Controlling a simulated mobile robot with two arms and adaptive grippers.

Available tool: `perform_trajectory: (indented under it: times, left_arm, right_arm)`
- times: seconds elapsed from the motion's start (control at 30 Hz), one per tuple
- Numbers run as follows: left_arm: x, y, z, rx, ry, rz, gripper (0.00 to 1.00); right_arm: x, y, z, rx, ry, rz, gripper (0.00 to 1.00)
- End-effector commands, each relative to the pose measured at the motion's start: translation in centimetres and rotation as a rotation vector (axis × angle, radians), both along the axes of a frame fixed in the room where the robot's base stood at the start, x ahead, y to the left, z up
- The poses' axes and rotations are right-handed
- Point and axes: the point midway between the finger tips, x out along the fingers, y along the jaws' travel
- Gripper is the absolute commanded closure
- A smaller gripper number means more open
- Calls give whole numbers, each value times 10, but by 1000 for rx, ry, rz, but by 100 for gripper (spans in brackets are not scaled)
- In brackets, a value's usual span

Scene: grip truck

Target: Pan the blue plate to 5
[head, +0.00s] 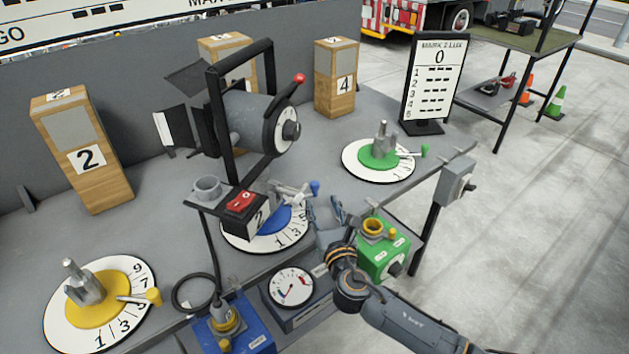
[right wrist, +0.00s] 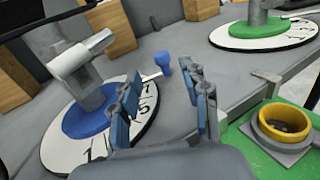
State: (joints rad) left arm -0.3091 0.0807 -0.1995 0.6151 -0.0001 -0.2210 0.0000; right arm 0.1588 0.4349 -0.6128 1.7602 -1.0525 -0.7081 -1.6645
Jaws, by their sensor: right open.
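The blue plate (head: 272,219) sits on a white numbered dial (head: 240,240) under the black lamp frame. It also shows in the right wrist view (right wrist: 84,122), with the numbers 1 and 5 readable on the white dial (right wrist: 62,150). A pale lever with a blue knob (head: 314,188) sticks out from the plate to the right; the knob (right wrist: 162,60) shows just beyond my fingers in the right wrist view. My right gripper (head: 325,212) is open, close to the knob on its near side, with nothing between its fingers (right wrist: 163,105). My left gripper is not in view.
A yellow plate (head: 95,312) and a green plate (head: 378,152) have similar dials. A lamp (head: 255,125) with a red-switch box (head: 241,203) stands over the blue dial. A gauge (head: 290,287) and a green box (head: 385,255) stand near my right arm.

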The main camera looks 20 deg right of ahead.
Motion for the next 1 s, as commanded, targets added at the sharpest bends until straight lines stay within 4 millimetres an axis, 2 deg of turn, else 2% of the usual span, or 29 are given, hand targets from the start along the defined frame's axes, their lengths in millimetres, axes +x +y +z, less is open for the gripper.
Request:
perform_trajectory:
  times: [0.03,0.17,0.4,0.53,0.83,0.87,1.0]
  left_arm:
    - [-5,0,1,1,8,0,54]
    - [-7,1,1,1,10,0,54]
    - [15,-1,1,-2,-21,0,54]
    - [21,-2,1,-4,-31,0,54]
    - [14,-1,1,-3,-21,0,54]
    - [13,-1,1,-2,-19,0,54]
    - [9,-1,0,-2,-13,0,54]
  right_arm:
    - [13,-1,2,1,-2,-3,54]
    - [41,-3,2,-1,-2,-3,54]
    - [77,-6,1,0,-2,-2,54]
    - [85,-6,1,0,-1,0,54]
    - [88,-6,1,0,0,0,54]
    - [88,-6,1,0,0,0,56]
    - [88,-6,0,0,0,0,85]
